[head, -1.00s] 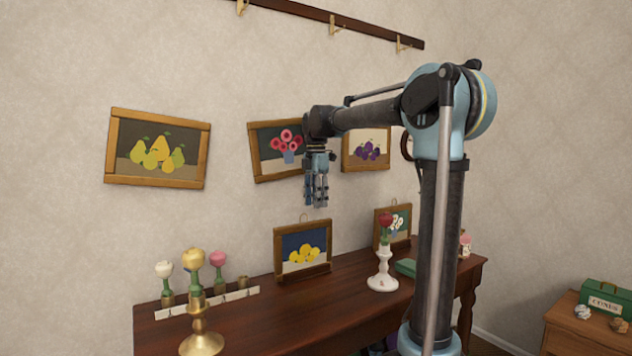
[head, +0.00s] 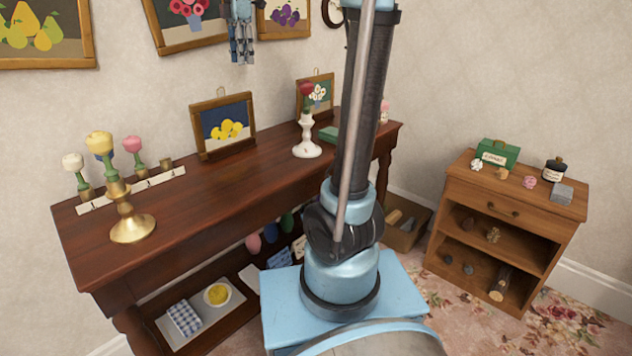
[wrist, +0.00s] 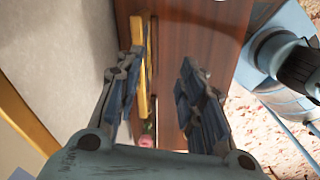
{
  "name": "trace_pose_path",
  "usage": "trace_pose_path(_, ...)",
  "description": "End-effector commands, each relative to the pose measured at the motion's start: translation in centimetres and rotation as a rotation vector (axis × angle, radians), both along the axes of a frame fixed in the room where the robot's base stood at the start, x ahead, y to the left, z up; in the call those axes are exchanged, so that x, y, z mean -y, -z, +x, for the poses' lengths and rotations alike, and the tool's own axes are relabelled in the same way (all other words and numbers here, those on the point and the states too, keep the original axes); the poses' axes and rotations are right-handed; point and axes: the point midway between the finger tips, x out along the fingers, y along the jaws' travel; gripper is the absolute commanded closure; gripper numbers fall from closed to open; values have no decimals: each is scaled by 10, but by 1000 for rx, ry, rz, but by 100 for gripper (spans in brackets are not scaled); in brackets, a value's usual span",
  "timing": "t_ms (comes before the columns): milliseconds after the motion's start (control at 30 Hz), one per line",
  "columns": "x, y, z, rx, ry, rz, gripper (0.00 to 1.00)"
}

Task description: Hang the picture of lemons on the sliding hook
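The picture of lemons (head: 228,130) has a brown wooden frame, a dark blue ground and a small loop on top. It stands upright on the dark wooden table, near the wall. My gripper (head: 241,45) hangs pointing down, above the lemon picture and apart from it, at the top of the head view. In the wrist view my gripper (wrist: 158,80) is open with nothing between the fingers. A yellowish frame edge (wrist: 143,70) on the table shows between the fingers, partly hidden by one finger. The hook rail is out of the current views.
On the table (head: 185,205) stand a brass candlestick (head: 132,228), a white candlestick (head: 307,140), and a white-flower picture (head: 318,97). Pear (head: 45,38), pink-flower (head: 190,22) and plum (head: 284,18) pictures hang on the wall. A small cabinet (head: 505,200) stands right.

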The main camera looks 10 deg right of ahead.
Motion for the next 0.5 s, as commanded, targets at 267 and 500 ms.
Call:
trace_pose_path(267,66,61,-69,36,460,27,64)
trace_pose_path(500,110,127,-132,63,857,60,64)
